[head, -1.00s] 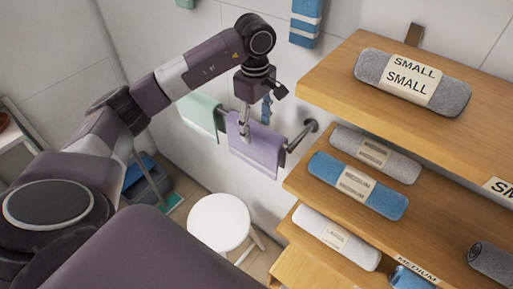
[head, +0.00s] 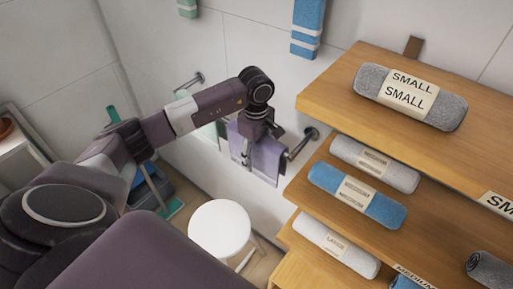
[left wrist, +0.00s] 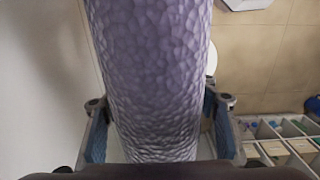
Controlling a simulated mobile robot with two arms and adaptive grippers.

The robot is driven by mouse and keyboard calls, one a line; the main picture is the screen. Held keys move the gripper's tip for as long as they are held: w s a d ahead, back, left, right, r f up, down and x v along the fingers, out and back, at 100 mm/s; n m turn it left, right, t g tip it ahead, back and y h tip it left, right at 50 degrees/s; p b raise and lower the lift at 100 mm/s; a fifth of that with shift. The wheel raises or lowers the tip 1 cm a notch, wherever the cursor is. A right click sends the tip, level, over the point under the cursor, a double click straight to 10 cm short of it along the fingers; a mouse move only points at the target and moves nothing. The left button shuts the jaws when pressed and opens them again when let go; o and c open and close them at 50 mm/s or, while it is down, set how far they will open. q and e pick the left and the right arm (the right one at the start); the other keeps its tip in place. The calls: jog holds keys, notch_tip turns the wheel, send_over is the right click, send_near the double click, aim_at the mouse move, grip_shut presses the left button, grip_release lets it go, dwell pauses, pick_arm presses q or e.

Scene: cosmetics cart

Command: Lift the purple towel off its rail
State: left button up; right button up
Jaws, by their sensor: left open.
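The purple towel (head: 268,160) hangs folded over a metal rail (head: 301,144) on the white wall in the head view. My left gripper (head: 247,157) points down at the towel's upper part and hides some of it. In the left wrist view the textured purple towel (left wrist: 150,60) fills the middle and runs down between the two open fingers of my left gripper (left wrist: 160,102). A finger stands on each side of it, and the jaws are not closed on it. My right gripper is not in view.
Wooden shelves (head: 330,95) with rolled towels stand to the right of the rail. A white round stool (head: 220,228) is on the floor below. A blue towel (head: 308,25) hangs higher on the wall. A pale green towel is partly hidden behind my arm.

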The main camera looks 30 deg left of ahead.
pick_arm(q)
jog(key=shift+c, duration=0.3)
jog(key=c, duration=1.3)
jog(key=shift+r, duration=0.15)
notch_tip(320, 180, up, 14)
jog(key=b, duration=0.3)
jog(key=shift+w, duration=0.1)
notch_tip(320, 180, up, 4)
jog(key=shift+r, duration=0.9)
jog(key=shift+p, duration=0.3)
jog(key=s+d, duration=0.5)
jog(key=s, duration=0.3)
jog(key=shift+s, duration=0.4)
